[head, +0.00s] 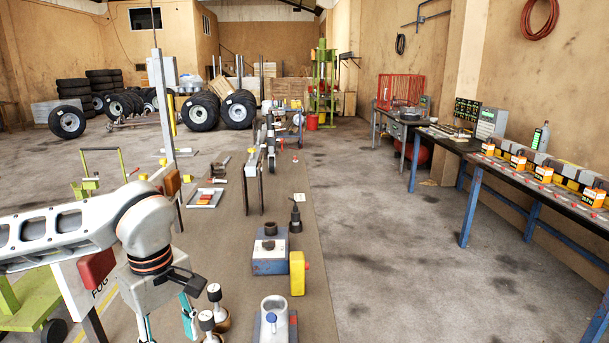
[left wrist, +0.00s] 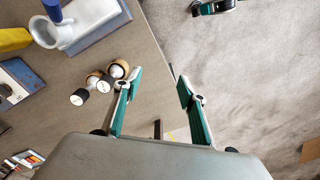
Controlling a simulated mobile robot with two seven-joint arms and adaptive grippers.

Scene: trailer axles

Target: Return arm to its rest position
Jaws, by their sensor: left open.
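My left gripper (head: 168,326) hangs at the lower left of the head view, with its teal fingers apart. In the left wrist view the two fingers of the gripper (left wrist: 160,80) are spread with nothing between them. One finger shows over the brown table top (left wrist: 150,105) and the other over the floor beyond its edge. My right gripper is not in view.
A grey cylinder (head: 273,310) on a blue block, a yellow block (head: 297,272) and a blue box (head: 270,262) stand right of the gripper. A grey post (head: 163,100) rises behind it. A workbench (head: 470,152) lines the right wall, with open floor (head: 400,240) between.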

